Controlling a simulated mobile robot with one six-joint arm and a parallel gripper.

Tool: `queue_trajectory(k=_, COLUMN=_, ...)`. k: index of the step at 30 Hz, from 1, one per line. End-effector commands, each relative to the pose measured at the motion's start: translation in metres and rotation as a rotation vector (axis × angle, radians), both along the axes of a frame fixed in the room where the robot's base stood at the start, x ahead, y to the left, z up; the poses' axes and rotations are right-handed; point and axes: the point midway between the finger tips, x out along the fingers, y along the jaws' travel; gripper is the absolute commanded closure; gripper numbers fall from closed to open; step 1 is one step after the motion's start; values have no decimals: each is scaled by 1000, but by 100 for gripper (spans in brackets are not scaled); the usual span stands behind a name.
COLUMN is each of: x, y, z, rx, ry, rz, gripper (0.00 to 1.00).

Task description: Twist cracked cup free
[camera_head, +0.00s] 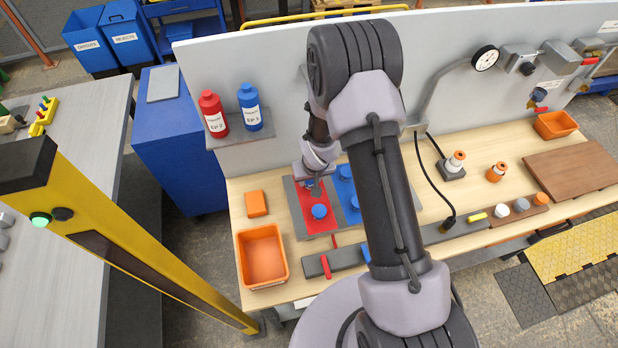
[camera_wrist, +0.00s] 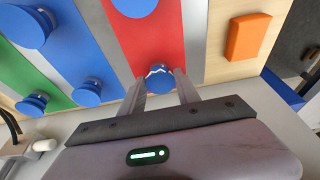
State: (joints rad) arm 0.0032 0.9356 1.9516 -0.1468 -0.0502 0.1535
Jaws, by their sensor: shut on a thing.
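The cracked cup (camera_wrist: 160,77) is a round blue cup with a white zigzag mark, seen in the wrist view at the end of the red strip (camera_wrist: 158,35). My gripper (camera_wrist: 160,88) has a finger on each side of it and is shut on it. In the head view my gripper (camera_head: 313,190) is over the back part of the red strip (camera_head: 308,221), where the cup is mostly hidden. Another blue cup (camera_head: 319,211) stands on the red strip nearer the front.
Blue cups (camera_head: 345,172) stand on the blue strip beside the red one. An orange block (camera_head: 256,203) and an empty-looking orange bin (camera_head: 262,257) are to the left. Red and blue bottles (camera_head: 250,107) stand on a shelf behind. The bench's right side holds fittings and a brown board (camera_head: 572,176).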

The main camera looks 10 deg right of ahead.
Motion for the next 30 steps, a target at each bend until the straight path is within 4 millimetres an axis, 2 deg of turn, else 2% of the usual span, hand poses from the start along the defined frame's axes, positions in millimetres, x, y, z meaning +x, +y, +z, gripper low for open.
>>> queue_trajectory(k=1, x=6, y=0, z=6, rx=0, ry=-15, rz=5, gripper=97)
queue_trajectory(k=30, x=1, y=-1, z=5, rx=-2, ry=-10, rz=86, gripper=97)
